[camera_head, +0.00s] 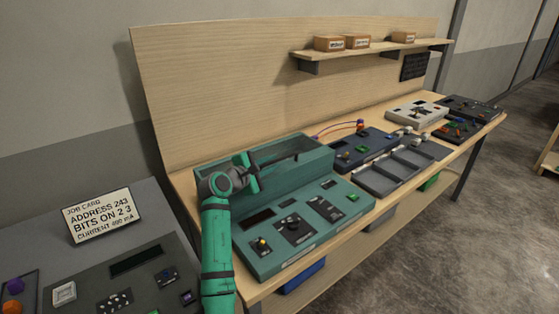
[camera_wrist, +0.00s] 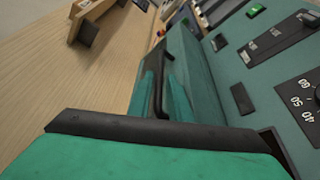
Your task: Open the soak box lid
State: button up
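The soak box appears to be the raised teal box (camera_head: 305,150) at the back of the teal console. A long black bar handle (camera_head: 280,160) runs along it; the lid looks down, though my arm hides its left end. My gripper (camera_head: 247,173) is at the left end of the handle, one green finger on each side of it. Whether the fingers press on the handle cannot be told.
The console's front panel (camera_head: 300,225) carries knobs and switches close below my arm. A job card (camera_head: 103,216) stands on the grey console at left. A wooden back panel (camera_head: 230,90) rises behind the bench, with a shelf (camera_head: 370,50) of small boxes. Grey trays (camera_head: 378,180) lie to the right.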

aim_at(277, 161)
jog(key=shift+x, duration=2.5)
grip_shut()
